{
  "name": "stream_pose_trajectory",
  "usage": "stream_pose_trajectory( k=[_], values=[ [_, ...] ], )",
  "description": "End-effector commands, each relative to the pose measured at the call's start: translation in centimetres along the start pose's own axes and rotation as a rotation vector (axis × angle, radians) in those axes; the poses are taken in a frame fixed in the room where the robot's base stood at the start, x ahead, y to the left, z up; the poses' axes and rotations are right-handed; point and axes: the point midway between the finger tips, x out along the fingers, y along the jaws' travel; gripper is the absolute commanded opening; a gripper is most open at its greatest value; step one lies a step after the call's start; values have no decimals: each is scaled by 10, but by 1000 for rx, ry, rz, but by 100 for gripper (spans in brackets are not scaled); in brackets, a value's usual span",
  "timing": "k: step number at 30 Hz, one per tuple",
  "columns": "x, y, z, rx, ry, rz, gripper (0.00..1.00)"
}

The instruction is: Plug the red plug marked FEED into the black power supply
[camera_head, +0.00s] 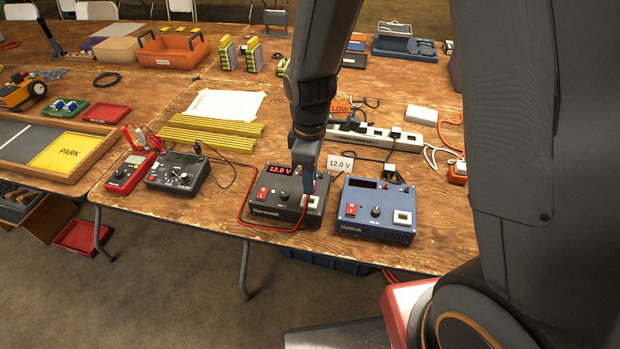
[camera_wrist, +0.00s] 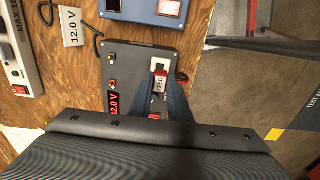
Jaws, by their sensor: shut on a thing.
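The black power supply (camera_head: 264,212) stands at the table's front edge, its red display lit at 12.0 V; it also shows in the wrist view (camera_wrist: 142,62). My gripper (camera_head: 307,197) points down over its right side, by a white-framed socket (camera_head: 314,203). In the wrist view my gripper (camera_wrist: 160,98) is shut on the red plug, whose white label reads FEED (camera_wrist: 158,84). The plug is over the supply's top face. My fingers hide its tip, so I cannot tell whether it is in the socket. A red lead (camera_head: 243,205) loops along the supply's left and front.
A blue power supply (camera_head: 378,205) with a dark display stands close at right, a 12.0 V card (camera_head: 340,164) behind the gap. A grey box (camera_head: 178,171) and red meter (camera_head: 131,171) stand left. A white power strip (camera_head: 370,143) lies behind.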

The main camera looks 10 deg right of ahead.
Motion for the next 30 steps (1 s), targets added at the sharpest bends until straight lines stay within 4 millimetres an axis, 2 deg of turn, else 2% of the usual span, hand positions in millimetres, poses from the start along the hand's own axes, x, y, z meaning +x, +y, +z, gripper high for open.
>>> stream_pose_trajectory(
  k=[30],
  values=[
    [18,0,0,0,0,0,0]
  ],
)
